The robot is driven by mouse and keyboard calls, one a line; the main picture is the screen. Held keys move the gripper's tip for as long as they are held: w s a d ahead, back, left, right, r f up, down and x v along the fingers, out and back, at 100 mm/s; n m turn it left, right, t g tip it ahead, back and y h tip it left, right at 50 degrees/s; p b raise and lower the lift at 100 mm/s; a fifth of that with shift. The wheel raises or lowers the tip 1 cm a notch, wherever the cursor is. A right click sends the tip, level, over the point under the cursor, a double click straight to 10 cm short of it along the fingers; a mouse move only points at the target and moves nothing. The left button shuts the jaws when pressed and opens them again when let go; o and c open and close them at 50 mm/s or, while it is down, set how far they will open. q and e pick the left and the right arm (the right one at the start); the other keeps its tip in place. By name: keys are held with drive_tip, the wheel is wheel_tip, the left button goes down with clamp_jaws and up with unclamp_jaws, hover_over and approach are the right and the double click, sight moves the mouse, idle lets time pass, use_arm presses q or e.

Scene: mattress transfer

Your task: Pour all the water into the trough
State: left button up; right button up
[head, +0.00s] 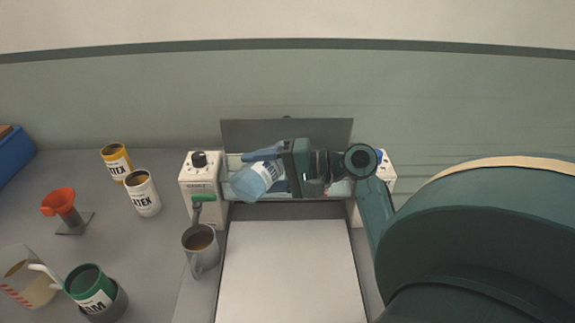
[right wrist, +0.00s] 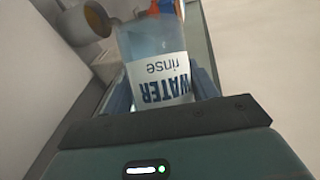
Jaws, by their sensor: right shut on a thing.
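A translucent blue water container (head: 252,181) with a white label is held tilted on its side above the left part of the trough. In the right wrist view the container (right wrist: 155,50) shows its label, "WATER rinse", upside down. My right gripper (head: 268,165) is shut on it. The trough (head: 341,188) is a pale channel between two white end blocks, partly hidden by my gripper and the container. Whether water is flowing out cannot be told. My left gripper is not in view.
Two latex cans (head: 142,195), an orange funnel (head: 60,205), a jug (head: 22,280) and a green can (head: 88,285) stand to the left. A white sheet (head: 288,270) lies in front of the trough.

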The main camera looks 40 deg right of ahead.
drive_tip(key=shift+r, duration=0.1)
drive_tip(key=shift+r, duration=0.1)
idle(0.4)
drive_tip(key=shift+d+m+y+p, duration=0.2)
drive_tip(key=shift+m+y+p, duration=0.15)
drive_tip(key=shift+m, duration=0.15)
idle(1.1)
drive_tip(key=shift+w+d+r+m, duration=0.1)
drive_tip(key=shift+r+m, duration=0.1)
drive_tip(key=shift+m, duration=0.2)
idle(0.6)
